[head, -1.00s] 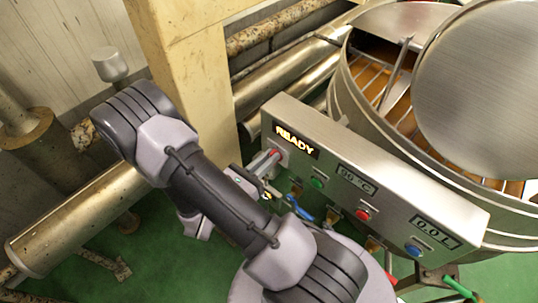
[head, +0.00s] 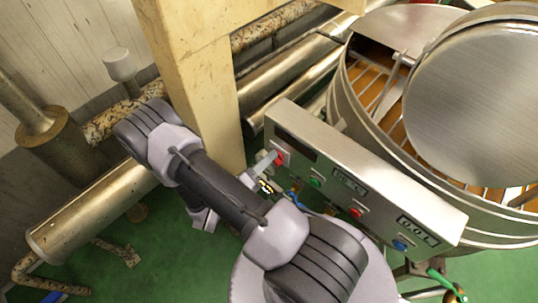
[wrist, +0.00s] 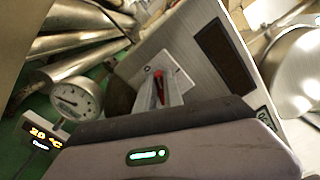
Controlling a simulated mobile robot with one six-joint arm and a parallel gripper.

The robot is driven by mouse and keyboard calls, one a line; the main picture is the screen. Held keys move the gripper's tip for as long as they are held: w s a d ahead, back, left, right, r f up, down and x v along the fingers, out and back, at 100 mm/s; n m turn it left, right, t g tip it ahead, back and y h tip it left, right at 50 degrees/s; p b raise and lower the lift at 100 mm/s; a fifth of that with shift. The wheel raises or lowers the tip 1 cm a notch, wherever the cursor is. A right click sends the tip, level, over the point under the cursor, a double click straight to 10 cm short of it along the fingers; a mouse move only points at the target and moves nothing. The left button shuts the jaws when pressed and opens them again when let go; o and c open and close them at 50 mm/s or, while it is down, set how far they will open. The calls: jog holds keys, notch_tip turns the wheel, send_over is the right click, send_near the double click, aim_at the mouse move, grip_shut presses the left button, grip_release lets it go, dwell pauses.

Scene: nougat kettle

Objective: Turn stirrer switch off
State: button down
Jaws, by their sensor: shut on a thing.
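The red stirrer switch (head: 279,158) sits on a light square plate at the left end of the kettle's metal control panel (head: 400,190). My gripper (head: 270,163) reaches it from the left and front. In the wrist view, the red switch (wrist: 158,84) shows between the two pale fingers of my gripper (wrist: 162,92), which are shut on it. An "O" mark shows on the plate, up and left of the switch. The panel's leftmost display (head: 296,146) is dark; it also looks dark in the wrist view (wrist: 226,52).
Green (head: 316,182), red (head: 355,211) and blue (head: 400,244) buttons lie farther right along the panel. The kettle (head: 350,110) with its raised round lid (head: 480,105) stands behind. A dial gauge (wrist: 72,103) and pipes are left in the wrist view. A beige post (head: 200,90) stands behind my arm.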

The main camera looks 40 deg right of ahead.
jog(key=n, duration=0.3)
jog(key=n+p, duration=0.1)
jog(key=n, duration=0.1)
jog(key=shift+w+f+n, duration=0.1)
jog(key=shift+f+n, duration=0.2)
jog(key=shift+n, duration=0.3)
jog(key=c, duration=1.5)
grip_release()
jog(key=shift+o, duration=0.2)
jog(key=s+a+p, duration=0.1)
jog(key=a, duration=1.6)
jog(key=shift+s+a, duration=0.2)
